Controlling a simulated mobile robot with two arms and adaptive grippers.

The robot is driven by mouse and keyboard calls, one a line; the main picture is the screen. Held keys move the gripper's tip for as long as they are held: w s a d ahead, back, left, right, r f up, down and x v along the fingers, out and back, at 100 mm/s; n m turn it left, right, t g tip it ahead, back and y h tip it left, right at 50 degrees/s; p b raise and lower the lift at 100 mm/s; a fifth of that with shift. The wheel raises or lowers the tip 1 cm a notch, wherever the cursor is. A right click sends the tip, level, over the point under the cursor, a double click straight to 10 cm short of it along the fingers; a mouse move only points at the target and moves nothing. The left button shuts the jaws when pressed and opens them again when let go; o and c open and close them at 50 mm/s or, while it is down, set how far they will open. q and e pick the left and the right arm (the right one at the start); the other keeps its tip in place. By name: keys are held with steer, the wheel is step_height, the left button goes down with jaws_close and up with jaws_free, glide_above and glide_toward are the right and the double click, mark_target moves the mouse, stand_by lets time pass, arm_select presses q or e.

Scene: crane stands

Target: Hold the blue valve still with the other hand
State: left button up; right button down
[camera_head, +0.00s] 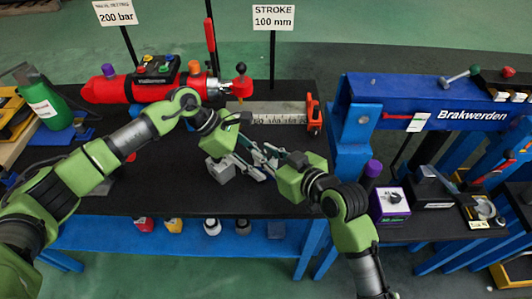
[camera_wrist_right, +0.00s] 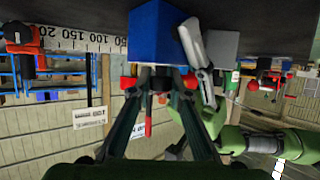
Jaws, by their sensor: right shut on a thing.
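The blue valve (camera_wrist_right: 156,34) shows as a blue block at the fingertips of my right gripper (camera_wrist_right: 160,78) in the right wrist view, which is upside down. The right gripper is shut on it. In the head view my right gripper (camera_head: 268,163) reaches in from the right over the black table, and the valve is hidden among the fingers. My left gripper (camera_head: 235,160) comes in from the left, close beside the right one. One of its silver fingers (camera_wrist_right: 197,45) is next to the blue block in the wrist view. Its opening is unclear.
A grey block (camera_head: 219,171) stands by the grippers. Behind are a ruler (camera_head: 268,112) with an orange end piece (camera_head: 314,113), a red cylinder (camera_head: 110,88) and a stroke sign (camera_head: 273,18). A blue press frame (camera_head: 400,95) stands at right. The table's front edge is clear.

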steer(key=shift+f+m+t+h, duration=0.15)
steer(key=shift+m+t+h, duration=0.45)
steer(key=shift+m+h, duration=0.55)
steer(key=shift+h, duration=0.25)
steer(key=c, duration=2.1)
jaws_free()
steer(key=shift+c, duration=0.2)
steer(key=shift+s, duration=0.1)
steer(key=v, duration=0.7)
steer(key=shift+s, duration=0.2)
steer(key=shift+d, duration=0.1)
